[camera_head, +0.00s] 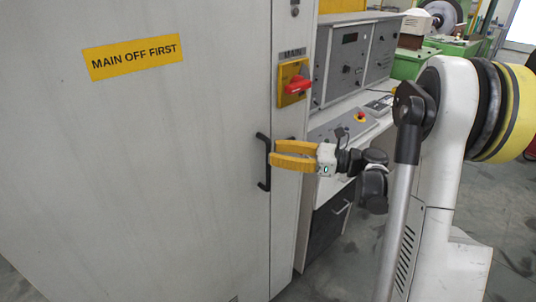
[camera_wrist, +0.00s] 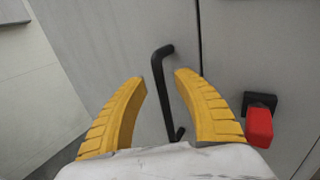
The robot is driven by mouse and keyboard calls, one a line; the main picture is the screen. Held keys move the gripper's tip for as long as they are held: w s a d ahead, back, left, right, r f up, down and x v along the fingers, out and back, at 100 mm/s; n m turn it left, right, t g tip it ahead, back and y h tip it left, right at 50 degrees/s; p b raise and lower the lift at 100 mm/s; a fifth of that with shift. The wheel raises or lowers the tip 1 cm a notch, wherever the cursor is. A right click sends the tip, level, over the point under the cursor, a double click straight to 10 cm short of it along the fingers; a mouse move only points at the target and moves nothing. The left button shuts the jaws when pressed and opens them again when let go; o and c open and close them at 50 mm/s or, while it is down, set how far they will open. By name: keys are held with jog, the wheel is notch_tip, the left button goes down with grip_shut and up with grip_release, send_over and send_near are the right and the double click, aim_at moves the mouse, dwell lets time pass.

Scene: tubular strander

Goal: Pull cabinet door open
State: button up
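The cabinet door (camera_head: 180,170) is a large grey-white panel that looks shut. A yellow "MAIN OFF FIRST" label (camera_head: 133,57) is on it. Its black bar handle (camera_head: 263,180) stands upright near the door's right edge. My gripper (camera_head: 273,153) has yellow fingers and reaches the handle from the right. In the wrist view the fingers are spread, and the handle (camera_wrist: 163,92) shows in the gap between their tips. I cannot tell whether a finger touches it.
A red switch on a yellow plate (camera_head: 294,85) sits above and right of the handle; its red knob (camera_wrist: 259,127) also shows in the wrist view. A control console (camera_head: 340,130) with knobs and a red button stands right of the cabinet. Grey floor (camera_head: 350,255) shows below.

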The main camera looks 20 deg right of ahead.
jog(key=shift+x, duration=1.25)
grip_shut()
